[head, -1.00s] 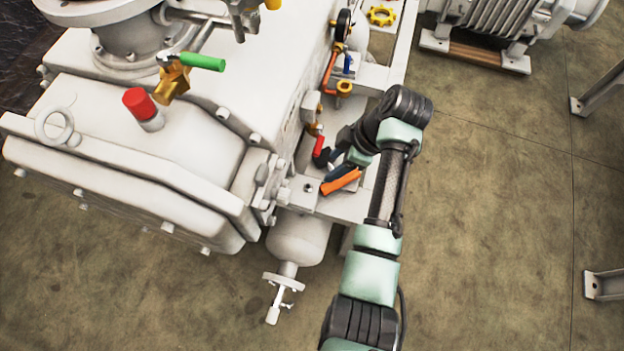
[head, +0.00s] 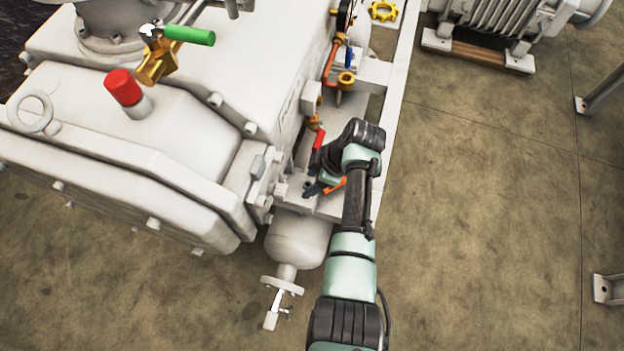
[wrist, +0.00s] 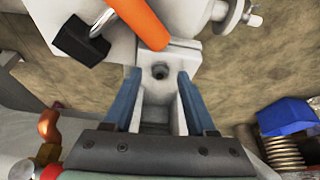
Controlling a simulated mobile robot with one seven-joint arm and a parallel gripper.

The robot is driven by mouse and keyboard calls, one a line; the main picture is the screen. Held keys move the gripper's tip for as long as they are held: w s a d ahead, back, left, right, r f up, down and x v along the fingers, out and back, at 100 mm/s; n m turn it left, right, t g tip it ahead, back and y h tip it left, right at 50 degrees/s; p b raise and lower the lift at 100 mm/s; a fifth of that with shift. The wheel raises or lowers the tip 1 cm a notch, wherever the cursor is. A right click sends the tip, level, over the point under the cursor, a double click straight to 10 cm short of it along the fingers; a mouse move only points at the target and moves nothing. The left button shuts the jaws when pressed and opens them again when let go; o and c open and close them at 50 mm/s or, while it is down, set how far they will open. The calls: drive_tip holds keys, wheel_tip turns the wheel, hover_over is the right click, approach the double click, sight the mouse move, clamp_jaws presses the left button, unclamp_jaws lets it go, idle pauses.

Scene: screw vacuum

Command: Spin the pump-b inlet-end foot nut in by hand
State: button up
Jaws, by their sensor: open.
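My gripper (wrist: 158,84) is open, with its two blue fingers spread in the wrist view and nothing held between them. A light grey foot plate of the pump lies beyond the fingertips. A small dark round fitting (wrist: 159,71) on the plate shows between the fingertips; I cannot tell whether it is the nut, a stud end or a bare hole. In the head view my gripper (head: 315,189) is low over the foot beside the white pump (head: 165,140) and hides the fitting. Contact cannot be judged.
An orange handle (wrist: 143,22) and a black part on a metal rod (wrist: 80,42) are close beyond the fingers. A blue part above a spring (wrist: 287,117) is at right. A red-capped fitting (head: 124,88) tops the pump. Open floor (head: 480,210) lies to the right.

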clamp_jaws()
drive_tip(key=shift+r, duration=0.1)
idle(0.4)
drive_tip(key=m+p, duration=0.1)
drive_tip(key=m+t+p, duration=0.1)
drive_tip(key=p, duration=0.1)
drive_tip(key=shift+s+a+r+m, duration=0.1)
drive_tip(key=shift+s+m, duration=0.1)
drive_tip(key=shift+m, duration=0.1)
drive_tip(key=m+t+h+p, duration=0.1)
drive_tip(key=m+p, duration=0.1)
drive_tip(key=m, duration=0.1)
drive_tip(key=shift+s+a+m, duration=0.1)
drive_tip(key=shift+m, duration=0.2)
drive_tip(key=m+p, duration=0.1)
drive_tip(key=m, duration=0.1)
drive_tip(key=m+t+h+p, duration=0.1)
drive_tip(key=m+p, duration=0.1)
drive_tip(key=shift+s+a+h, duration=0.1)
drive_tip(key=shift+a+h, duration=0.05)
drive_tip(key=shift+h, duration=0.15)
drive_tip(key=shift+a+m+h+p, duration=0.1)
drive_tip(key=shift+m+h+p, duration=0.5)
drive_tip(key=shift+m, duration=1.1)
